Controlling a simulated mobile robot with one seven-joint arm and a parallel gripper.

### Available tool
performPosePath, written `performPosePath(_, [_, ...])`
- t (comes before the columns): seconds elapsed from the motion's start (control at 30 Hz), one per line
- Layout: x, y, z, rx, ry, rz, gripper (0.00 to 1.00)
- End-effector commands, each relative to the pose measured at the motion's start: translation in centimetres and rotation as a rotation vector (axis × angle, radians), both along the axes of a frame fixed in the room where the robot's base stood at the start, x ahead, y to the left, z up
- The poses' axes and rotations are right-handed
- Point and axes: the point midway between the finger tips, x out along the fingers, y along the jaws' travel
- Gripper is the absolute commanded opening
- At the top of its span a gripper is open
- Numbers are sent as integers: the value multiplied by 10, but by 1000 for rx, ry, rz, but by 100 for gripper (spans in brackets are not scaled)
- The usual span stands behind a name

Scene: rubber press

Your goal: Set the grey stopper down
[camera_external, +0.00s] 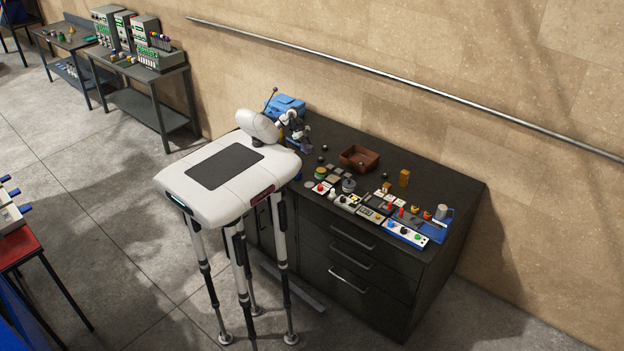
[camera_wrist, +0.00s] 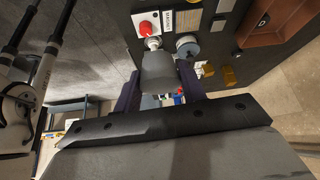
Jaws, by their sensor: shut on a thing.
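My gripper (camera_wrist: 158,82) is shut on the grey stopper (camera_wrist: 159,70), a tapered grey piece between its two dark fingers in the wrist view. In the external view my gripper (camera_external: 304,146) is over the left part of the dark workbench (camera_external: 440,185), beside the blue bag. The stopper cannot be made out there. In the wrist view the gap between the stopper and the bench top cannot be judged.
A brown tray (camera_external: 360,158) stands mid-bench. A red-button box (camera_wrist: 147,25) and a round grey piece (camera_wrist: 187,44) appear beyond the stopper. Switch boxes and small parts crowd the bench's front edge. A blue bag (camera_external: 288,104) lies at the back left. The back right is clear.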

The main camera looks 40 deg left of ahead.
Motion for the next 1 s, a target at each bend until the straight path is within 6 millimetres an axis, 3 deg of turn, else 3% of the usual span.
performPosePath(0.1, [-12,-16,-3,0,0,-74,18])
performPosePath(0.23, [-16,-20,-18,-1,3,-98,18])
performPosePath(0.7, [-16,-20,-137,-3,3,-94,18])
performPosePath(1.0, [-16,-20,-171,-1,-1,-94,18])
